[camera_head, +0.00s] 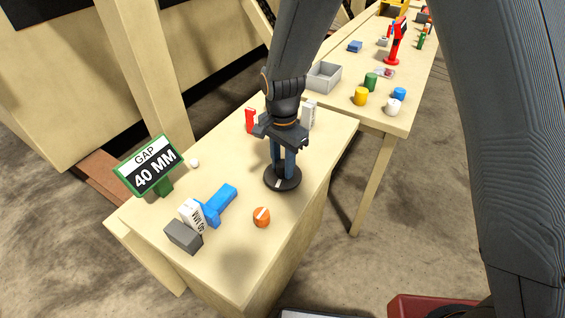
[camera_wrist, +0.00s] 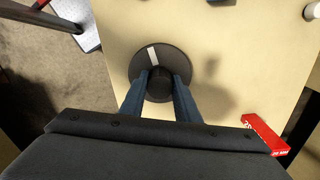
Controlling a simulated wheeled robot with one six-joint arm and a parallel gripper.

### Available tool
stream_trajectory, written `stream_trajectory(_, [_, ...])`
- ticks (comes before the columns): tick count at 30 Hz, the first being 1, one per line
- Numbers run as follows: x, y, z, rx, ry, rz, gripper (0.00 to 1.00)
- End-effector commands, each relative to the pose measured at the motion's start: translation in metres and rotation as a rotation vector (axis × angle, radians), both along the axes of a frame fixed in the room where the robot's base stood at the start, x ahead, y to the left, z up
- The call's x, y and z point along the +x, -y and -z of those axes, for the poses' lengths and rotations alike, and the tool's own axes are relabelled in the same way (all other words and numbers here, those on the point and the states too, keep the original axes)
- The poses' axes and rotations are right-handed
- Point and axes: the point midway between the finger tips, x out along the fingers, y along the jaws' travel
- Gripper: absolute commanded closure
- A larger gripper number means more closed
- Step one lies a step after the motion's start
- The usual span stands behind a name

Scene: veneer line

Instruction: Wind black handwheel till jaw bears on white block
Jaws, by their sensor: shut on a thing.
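The black handwheel (camera_head: 283,184) lies flat on the near bench; in the wrist view it is a dark disc (camera_wrist: 148,62) with a white mark and a central hub. My gripper (camera_head: 283,170) points down over it, its blue fingers (camera_wrist: 160,86) shut on the hub. The white block (camera_head: 190,218), marked 40 MM, stands between a dark grey block (camera_head: 183,237) and the blue jaw (camera_head: 219,204). The jaw's near end is very close to the white block; I cannot tell whether they touch.
A green sign (camera_head: 152,167) reads GAP 40 MM. An orange knob (camera_head: 261,218) and a small white ball (camera_head: 195,163) are on the bench. A red block (camera_head: 250,121) and a pale block (camera_head: 309,114) stand behind my gripper. A second bench holds a grey bin (camera_head: 324,77).

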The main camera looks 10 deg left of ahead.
Motion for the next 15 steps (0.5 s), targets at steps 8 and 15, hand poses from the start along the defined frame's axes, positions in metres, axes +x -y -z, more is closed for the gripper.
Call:
stream_trajectory(8, [0.0016,-0.0014,-0.0024,0.003,0.004,0.147,0.93])
stream_trajectory(15, [0.0018,-0.0014,-0.0022,0.003,0.004,0.203,0.93])
